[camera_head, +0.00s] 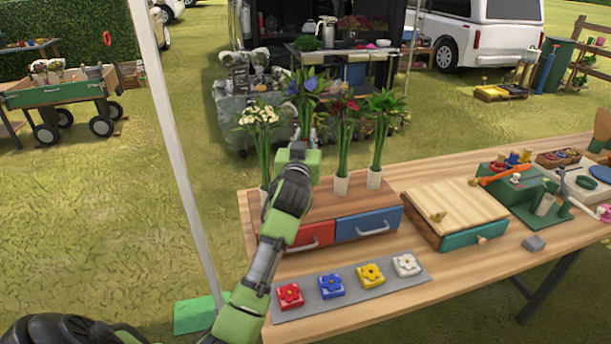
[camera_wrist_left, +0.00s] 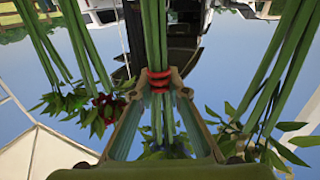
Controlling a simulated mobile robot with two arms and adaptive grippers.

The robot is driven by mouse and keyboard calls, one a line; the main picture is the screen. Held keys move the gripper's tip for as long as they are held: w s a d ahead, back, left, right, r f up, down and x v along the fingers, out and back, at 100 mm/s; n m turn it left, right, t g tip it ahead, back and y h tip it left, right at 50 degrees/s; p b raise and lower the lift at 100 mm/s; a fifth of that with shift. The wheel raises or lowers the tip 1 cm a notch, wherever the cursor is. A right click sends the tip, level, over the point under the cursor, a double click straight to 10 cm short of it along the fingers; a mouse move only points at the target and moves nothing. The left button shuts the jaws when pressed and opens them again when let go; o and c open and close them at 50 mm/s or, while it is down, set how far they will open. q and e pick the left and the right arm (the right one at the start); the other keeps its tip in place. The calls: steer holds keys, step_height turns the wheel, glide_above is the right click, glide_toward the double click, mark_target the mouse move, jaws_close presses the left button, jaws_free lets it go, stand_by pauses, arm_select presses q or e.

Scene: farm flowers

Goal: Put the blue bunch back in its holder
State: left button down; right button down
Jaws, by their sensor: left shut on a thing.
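The blue bunch (camera_head: 308,86) stands roughly upright, with blue flowers and green leaves above long stems. My left gripper (camera_head: 304,137) is shut on its stems, seen from behind in the head view. In the left wrist view the red finger pads (camera_wrist_left: 159,80) close around the green stems (camera_wrist_left: 154,35). The foot of the blue bunch and its holder are hidden behind my gripper and arm, so I cannot tell whether the stems are in the holder. My right gripper is not in view.
A white bunch (camera_head: 259,117) stands close on the left. A mat (camera_head: 348,297) with flower blocks lies in front.

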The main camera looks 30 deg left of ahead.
arm_select(q)
step_height(320, 180, down, 7)
steer(key=shift+r, duration=0.1)
steer(key=shift+d, duration=0.1)
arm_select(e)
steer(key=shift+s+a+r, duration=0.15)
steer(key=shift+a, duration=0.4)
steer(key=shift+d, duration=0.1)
arm_select(q)
steer(key=c, duration=2)
jaws_free()
steer(key=shift+o, duration=0.2)
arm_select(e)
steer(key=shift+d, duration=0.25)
